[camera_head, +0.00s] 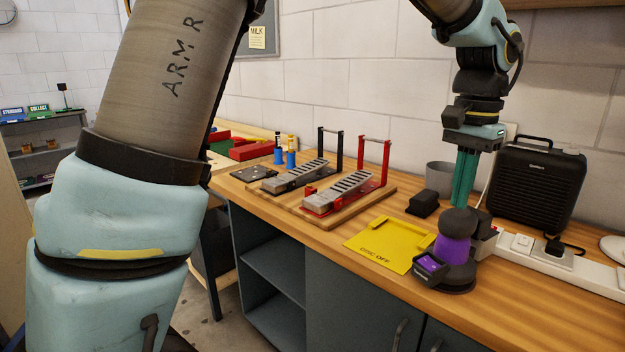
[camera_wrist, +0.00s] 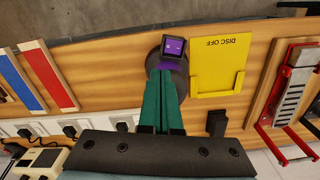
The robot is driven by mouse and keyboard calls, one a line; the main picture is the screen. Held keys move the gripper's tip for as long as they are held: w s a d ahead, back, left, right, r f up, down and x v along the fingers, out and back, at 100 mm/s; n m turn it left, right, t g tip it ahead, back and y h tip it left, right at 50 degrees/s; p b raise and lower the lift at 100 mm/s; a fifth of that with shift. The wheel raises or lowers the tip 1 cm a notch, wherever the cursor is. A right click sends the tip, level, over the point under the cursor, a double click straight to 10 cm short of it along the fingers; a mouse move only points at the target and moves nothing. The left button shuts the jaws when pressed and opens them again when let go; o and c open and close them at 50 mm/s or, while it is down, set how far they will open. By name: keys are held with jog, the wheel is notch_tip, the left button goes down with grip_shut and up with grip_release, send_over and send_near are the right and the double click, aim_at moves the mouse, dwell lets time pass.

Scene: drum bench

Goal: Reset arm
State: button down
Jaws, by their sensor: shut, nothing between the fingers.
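My arm crosses the left of the head view and comes back in at the upper right. My gripper (camera_head: 462,204) points down with its green fingers together and nothing between them. Its tips are close to the black top of a purple and black device (camera_head: 455,250); I cannot tell whether they touch. In the wrist view the closed green fingers (camera_wrist: 164,82) reach over the device, hiding part of it. Its small purple screen (camera_wrist: 174,46) shows beyond the tips.
A yellow DISC OFF tray (camera_head: 385,253) lies beside the device. A black block (camera_head: 423,203), a grey cup (camera_head: 439,177) and a black heater-like box (camera_head: 538,183) stand near the gripper. White sockets (camera_head: 540,256) line the right. Red-framed (camera_head: 345,193) and black-framed pedals (camera_head: 293,178) sit left.

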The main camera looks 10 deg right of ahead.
jog(key=w+a+f+n, duration=0.3)
jog(key=w+a, duration=0.3)
jog(key=a, duration=0.3)
jog(key=w+a+f+n, duration=0.25)
jog(key=w+a, duration=0.25)
jog(key=a, duration=0.4)
jog(key=s+a+f+n, duration=0.1)
jog(key=a+f+n, duration=0.2)
jog(key=a, duration=0.9)
jog(key=s+a+f+n+t, duration=0.1)
jog(key=a+f+n, duration=0.3)
jog(key=a, duration=0.8)
jog(key=shift+a, duration=0.2)
jog(key=shift+f, duration=0.1)
